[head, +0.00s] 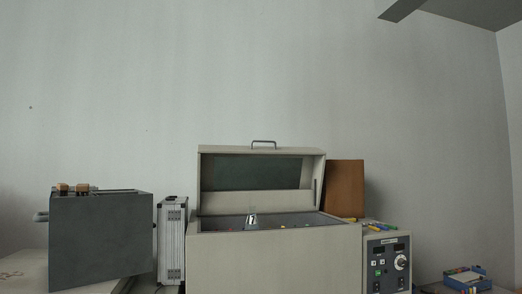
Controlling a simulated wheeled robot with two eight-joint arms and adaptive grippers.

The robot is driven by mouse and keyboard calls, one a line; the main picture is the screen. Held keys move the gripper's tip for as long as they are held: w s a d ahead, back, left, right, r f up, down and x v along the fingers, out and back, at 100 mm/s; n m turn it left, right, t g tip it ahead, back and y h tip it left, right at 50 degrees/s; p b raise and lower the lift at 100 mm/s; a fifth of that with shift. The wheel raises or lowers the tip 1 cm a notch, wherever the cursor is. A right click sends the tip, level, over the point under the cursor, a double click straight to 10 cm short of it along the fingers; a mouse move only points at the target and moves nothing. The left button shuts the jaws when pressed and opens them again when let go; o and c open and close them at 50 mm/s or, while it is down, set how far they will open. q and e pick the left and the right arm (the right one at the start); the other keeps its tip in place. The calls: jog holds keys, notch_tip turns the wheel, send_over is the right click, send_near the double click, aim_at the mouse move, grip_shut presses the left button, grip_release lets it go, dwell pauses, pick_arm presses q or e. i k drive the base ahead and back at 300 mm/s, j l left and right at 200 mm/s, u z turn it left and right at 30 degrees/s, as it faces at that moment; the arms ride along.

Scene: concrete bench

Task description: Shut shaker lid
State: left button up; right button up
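The shaker (275,262) is a large beige box on the bench in the lower middle of the head view. Its lid (208,183) stands raised at the back, with a dark window (250,173) and a metal handle (264,142) on its top edge. The opening below the lid shows a dark interior with a small pale item marked in black (251,220) and some small coloured bits. A control panel (388,264) with a knob and displays is at the shaker's right. Neither of my grippers is in view.
A dark grey box (100,240) with wooden pieces on top stands at the left. A silver case (172,243) stands between it and the shaker. A brown board (345,188) is behind the shaker's right side. A small blue box (467,280) lies at the far right.

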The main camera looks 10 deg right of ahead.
aim_at(233, 167)
jog(key=i+l+u, duration=0.5)
jog(key=i+l, duration=0.25)
